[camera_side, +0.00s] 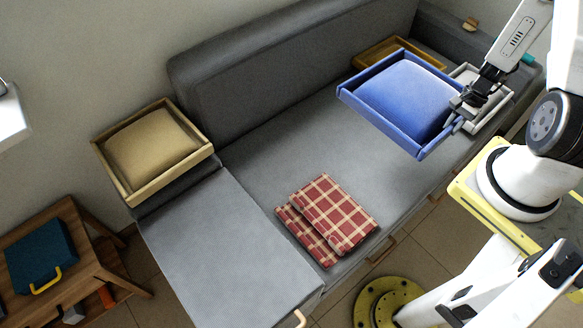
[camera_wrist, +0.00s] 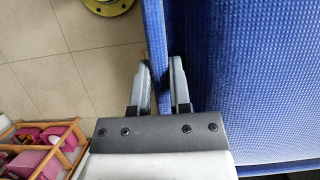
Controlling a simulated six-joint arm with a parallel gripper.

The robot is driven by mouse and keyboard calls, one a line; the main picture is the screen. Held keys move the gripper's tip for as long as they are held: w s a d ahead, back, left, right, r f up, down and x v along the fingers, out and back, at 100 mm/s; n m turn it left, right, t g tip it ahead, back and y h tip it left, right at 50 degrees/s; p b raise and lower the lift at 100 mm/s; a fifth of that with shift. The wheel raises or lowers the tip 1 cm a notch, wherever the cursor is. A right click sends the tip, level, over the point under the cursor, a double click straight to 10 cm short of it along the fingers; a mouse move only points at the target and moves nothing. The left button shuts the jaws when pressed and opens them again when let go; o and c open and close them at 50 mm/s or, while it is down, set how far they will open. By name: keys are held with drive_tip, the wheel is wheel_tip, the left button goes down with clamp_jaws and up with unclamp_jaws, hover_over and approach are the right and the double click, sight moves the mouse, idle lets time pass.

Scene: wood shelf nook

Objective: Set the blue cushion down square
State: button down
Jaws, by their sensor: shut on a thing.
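The blue cushion (camera_side: 408,98) sits inside a blue tray-like frame (camera_side: 375,118), held up in the air over the right part of the grey sofa (camera_side: 260,150). My gripper (camera_side: 463,106) is shut on the right side wall of the blue frame. In the wrist view my gripper (camera_wrist: 160,85) has one finger on each side of the frame's wall (camera_wrist: 155,40), and the blue woven cushion (camera_wrist: 250,80) fills the right. The frame looks slightly tilted in the side view. The sofa surface straight below it is partly hidden.
A tan cushion in a wooden tray (camera_side: 135,188) rests on the left armrest. A folded red checked blanket (camera_side: 335,215) lies on the seat front. A wooden tray (camera_side: 375,56) and a pale tray (camera_side: 497,112) lie behind and beside the blue one. The middle seat is clear.

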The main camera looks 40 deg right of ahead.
drive_tip(key=shift+s+d+f, duration=0.15)
drive_tip(key=shift+s+f, duration=0.15)
drive_tip(key=shift+s, duration=0.05)
hover_over(415, 188)
wheel_tip(415, 188, down, 18)
drive_tip(key=shift+f, duration=0.15)
drive_tip(key=shift+f, duration=2.3)
drive_tip(key=shift+f, duration=1.75)
drive_tip(key=c, duration=0.6)
unclamp_jaws()
